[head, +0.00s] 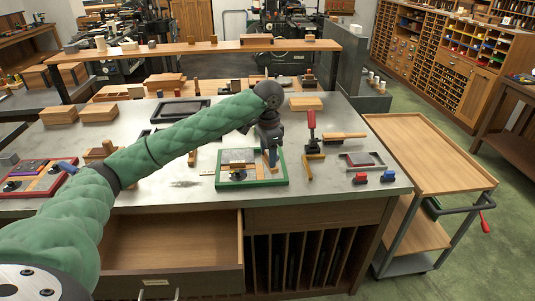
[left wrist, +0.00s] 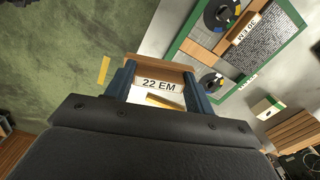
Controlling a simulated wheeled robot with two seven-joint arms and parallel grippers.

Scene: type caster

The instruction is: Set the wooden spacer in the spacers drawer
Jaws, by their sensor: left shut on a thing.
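My left gripper (head: 272,158) is above the right side of the green-framed type form (head: 281,183) on the bench. In the left wrist view its blue fingers (left wrist: 160,88) are shut on the wooden spacer (left wrist: 160,68), which carries a white "22 EM" label. In the head view the spacer is mostly hidden by the gripper, so its height above the bench is hard to tell. An open wooden drawer (head: 175,243), with a label on its front, is below the bench edge at the left. Its visible floor is bare. My right gripper is not in view.
A red-handled tool (head: 312,135), a small grey tray (head: 361,160) and red and blue blocks (head: 388,177) are to the right on the bench. Another form (head: 30,180) lies at the left. A wooden-topped cart (head: 425,155) stands at the right.

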